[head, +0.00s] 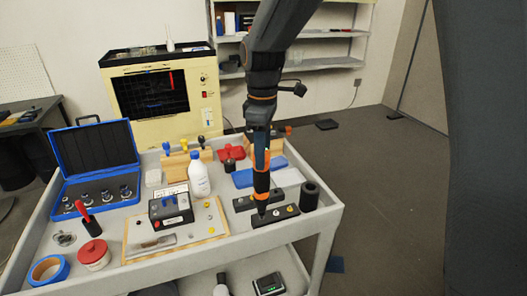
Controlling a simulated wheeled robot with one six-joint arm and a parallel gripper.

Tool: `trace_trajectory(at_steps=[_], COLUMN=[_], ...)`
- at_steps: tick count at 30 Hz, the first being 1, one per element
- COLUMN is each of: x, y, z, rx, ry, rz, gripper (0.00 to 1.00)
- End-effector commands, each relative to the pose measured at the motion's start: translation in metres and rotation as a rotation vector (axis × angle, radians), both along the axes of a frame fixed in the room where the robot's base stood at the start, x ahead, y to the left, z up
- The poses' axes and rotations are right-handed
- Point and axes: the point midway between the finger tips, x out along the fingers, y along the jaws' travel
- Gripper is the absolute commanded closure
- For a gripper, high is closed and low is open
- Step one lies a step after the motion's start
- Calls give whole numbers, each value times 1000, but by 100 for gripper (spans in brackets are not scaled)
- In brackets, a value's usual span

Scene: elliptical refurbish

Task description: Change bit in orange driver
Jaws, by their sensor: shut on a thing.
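My gripper (261,152) points straight down above the right front part of the cart. It is shut on the orange driver (261,183), which is upright, with orange near the jaws and a dark lower body. The driver's lower end is just over the left part of a black block (285,215) with light and yellow spots on top, perhaps bits. I cannot tell whether the tip touches the block or whether a bit is in it. A second dark block (243,203) lies just behind and is partly hidden by the driver.
A black cylinder (309,196) stands right of the blocks, near the cart's edge. A blue mat (243,178) and a red part (231,153) lie behind. A white bottle (199,181), a black boxy device (170,209) and an open blue case (94,160) are further left.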

Motion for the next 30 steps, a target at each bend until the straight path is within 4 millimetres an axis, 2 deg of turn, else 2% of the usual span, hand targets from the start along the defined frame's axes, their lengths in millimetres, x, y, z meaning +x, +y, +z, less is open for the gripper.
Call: trace_trajectory(at_steps=[30], x=[0], y=[0], z=[-6], rx=[0], ry=[-1], rz=[0], gripper=[100])
